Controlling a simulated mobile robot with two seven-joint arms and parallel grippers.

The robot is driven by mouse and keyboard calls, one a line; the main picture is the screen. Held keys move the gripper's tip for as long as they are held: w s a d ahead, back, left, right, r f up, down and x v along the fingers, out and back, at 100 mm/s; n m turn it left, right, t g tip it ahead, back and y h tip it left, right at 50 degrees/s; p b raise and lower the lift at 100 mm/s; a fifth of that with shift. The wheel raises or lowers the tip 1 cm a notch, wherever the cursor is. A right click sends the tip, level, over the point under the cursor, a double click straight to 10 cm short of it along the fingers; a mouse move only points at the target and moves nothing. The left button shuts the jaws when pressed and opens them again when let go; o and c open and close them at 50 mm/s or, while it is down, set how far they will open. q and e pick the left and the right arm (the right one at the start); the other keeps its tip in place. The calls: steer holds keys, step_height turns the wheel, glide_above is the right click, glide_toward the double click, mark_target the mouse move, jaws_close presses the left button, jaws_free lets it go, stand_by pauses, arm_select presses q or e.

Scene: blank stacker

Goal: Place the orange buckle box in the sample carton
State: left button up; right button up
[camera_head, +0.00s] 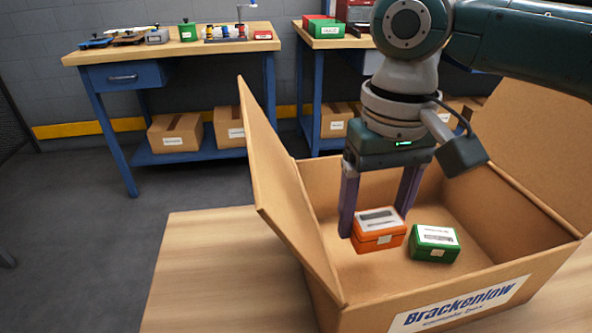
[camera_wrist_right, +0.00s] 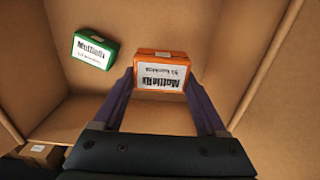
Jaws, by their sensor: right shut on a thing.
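The orange buckle box (camera_head: 378,238), with a white label on top, is inside the open cardboard sample carton (camera_head: 325,270). My right gripper (camera_head: 374,226) reaches down into the carton and is shut on this box, one purple finger on each side. In the right wrist view the orange box (camera_wrist_right: 160,72) sits between the fingertips (camera_wrist_right: 160,84). I cannot tell whether it touches the carton floor. A green box (camera_head: 434,243) with a white label lies on the carton floor just to its right. My left gripper is not in view.
The carton stands on a light wooden table (camera_head: 200,260), its flaps (camera_head: 285,190) raised at the sides. The tabletop left of the carton is clear. Behind, a blue-framed workbench (camera_head: 180,48) holds small items, with cardboard boxes (camera_head: 175,132) on its lower shelf.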

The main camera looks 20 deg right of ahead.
mark_target(363, 259)
steer(key=shift+f+b, duration=0.6)
steer(key=shift+f, duration=2)
steer(key=shift+f, duration=0.1)
steer(key=o, duration=1.4)
steer(key=shift+o, duration=0.2)
step_height(363, 259, up, 12)
steer(key=p, duration=0.3)
